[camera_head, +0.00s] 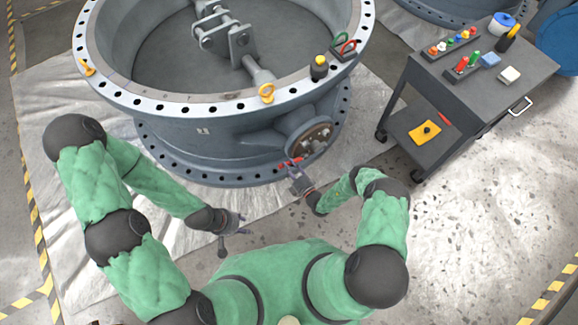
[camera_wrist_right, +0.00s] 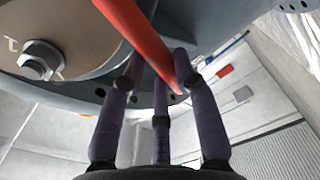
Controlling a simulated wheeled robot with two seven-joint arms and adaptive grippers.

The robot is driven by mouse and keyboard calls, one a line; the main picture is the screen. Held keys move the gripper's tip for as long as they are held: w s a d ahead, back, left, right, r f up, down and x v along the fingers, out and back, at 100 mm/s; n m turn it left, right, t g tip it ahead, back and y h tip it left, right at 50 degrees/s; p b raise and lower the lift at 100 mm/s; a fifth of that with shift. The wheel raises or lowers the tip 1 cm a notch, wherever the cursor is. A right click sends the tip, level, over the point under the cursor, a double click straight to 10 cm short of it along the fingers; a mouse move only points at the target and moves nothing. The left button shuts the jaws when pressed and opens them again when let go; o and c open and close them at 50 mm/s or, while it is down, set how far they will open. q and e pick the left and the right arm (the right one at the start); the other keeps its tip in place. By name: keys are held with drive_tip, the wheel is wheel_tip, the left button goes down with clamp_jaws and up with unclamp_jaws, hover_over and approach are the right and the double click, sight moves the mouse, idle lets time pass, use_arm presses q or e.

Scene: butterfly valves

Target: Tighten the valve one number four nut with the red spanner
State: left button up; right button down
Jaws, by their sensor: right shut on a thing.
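The large grey valve (camera_head: 210,130) stands at the upper left, with a round side flange (camera_head: 312,140) facing my right arm. My right gripper (camera_head: 295,172) is just below that flange, shut on the red spanner (camera_head: 289,162). In the right wrist view the red spanner (camera_wrist_right: 145,40) runs from the top edge down between my dark fingers (camera_wrist_right: 160,85). A hex nut (camera_wrist_right: 42,60) sits on the brownish flange face to the left, apart from the visible part of the spanner. The spanner's far end is out of view. My left gripper (camera_head: 236,224) is empty, its fingers spread, over the floor.
A grey trolley (camera_head: 470,85) at the right carries small coloured parts, with a yellow item (camera_head: 425,131) on its lower shelf. The floor at lower right is clear.

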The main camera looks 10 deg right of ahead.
drive_tip(key=shift+v, duration=1.6)
wheel_tip(320, 180, down, 8)
drive_tip(key=n, duration=0.8)
drive_tip(key=shift+r, duration=0.25)
drive_tip(key=v, duration=0.5)
drive_tip(key=shift+a, duration=0.1)
